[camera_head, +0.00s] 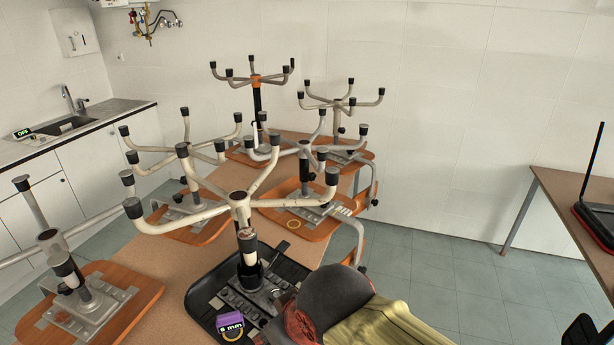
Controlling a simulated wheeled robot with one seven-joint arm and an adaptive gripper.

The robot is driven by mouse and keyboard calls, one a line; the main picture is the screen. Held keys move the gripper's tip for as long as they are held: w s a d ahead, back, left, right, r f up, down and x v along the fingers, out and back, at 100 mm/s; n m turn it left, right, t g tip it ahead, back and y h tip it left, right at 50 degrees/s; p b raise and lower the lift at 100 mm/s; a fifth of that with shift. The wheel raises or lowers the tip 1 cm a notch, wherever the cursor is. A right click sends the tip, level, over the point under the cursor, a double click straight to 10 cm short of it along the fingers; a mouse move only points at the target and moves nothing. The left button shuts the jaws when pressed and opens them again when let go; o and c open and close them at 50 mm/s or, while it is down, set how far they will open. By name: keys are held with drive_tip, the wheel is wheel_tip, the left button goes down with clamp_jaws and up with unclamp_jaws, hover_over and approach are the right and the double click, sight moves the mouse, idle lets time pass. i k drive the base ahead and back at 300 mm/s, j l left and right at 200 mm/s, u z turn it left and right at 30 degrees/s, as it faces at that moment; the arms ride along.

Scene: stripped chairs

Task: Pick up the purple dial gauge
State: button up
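The purple dial gauge (230,322) lies at the bottom of the head view, on the front part of a black chair seat (205,292) that is upside down on the table. Its dark face reads "6 mm", and a yellow ring shows below it. A dark part at the bottom right corner looks like my gripper (588,331). It is mostly cut off by the frame edge, far to the right of the gauge and apart from it. Its fingers cannot be made out clearly.
Several upturned chair bases with upright legs crowd the table (158,262). A dark grey rounded object (335,298) and a yellow-green cloth-like thing (385,322) lie right of the gauge. Another table (570,205) stands at right. Floor between the tables is clear.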

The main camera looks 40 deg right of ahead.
sight(230, 324)
drive_tip(key=i+u, duration=0.15)
drive_tip(key=u, duration=0.35)
drive_tip(key=i+u, duration=0.2)
drive_tip(key=u, duration=0.3)
